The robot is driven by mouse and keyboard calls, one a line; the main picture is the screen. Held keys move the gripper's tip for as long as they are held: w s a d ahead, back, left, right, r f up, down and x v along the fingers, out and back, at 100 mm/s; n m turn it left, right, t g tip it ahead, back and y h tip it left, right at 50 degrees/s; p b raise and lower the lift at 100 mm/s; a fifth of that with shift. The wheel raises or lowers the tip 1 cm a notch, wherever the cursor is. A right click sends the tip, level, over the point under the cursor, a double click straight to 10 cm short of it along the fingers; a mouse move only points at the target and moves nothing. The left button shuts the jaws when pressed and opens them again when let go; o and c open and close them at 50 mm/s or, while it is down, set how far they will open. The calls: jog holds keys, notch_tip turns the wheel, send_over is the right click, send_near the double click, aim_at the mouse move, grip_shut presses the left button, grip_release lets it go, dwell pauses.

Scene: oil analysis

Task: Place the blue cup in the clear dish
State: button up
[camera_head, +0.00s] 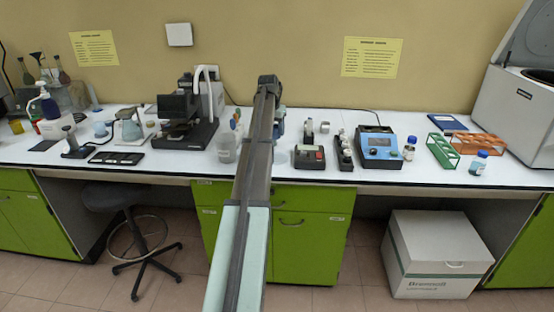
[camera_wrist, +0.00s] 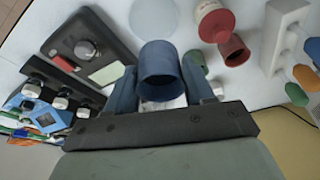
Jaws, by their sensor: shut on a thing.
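The blue cup (camera_wrist: 160,68) is between the two fingers of my gripper (camera_wrist: 162,88) in the wrist view. My gripper is shut on it, and its open mouth faces the camera. A pale, see-through round thing (camera_wrist: 153,16) lies on the white bench beyond the cup; it looks like the clear dish, though its edge is faint. The cup is apart from it in the picture, but its height above the bench is hard to tell. In the head view my arm hides most of this area, and I cannot make out the cup or dish clearly.
A red-and-white container (camera_wrist: 214,22) and a dark red cup (camera_wrist: 234,51) stand near the dish. A black instrument (camera_wrist: 90,50) lies at the left. In the head view, a microscope (camera_head: 182,108) and a blue meter (camera_head: 379,146) flank my arm on the bench.

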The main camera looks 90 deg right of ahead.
jog(key=shift+s+d, duration=0.3)
jog(key=shift+s+f, duration=0.1)
jog(key=shift+f, duration=4.75)
jog(key=shift+f, duration=0.1)
jog(key=o, duration=1.1)
jog(key=v, duration=1.2)
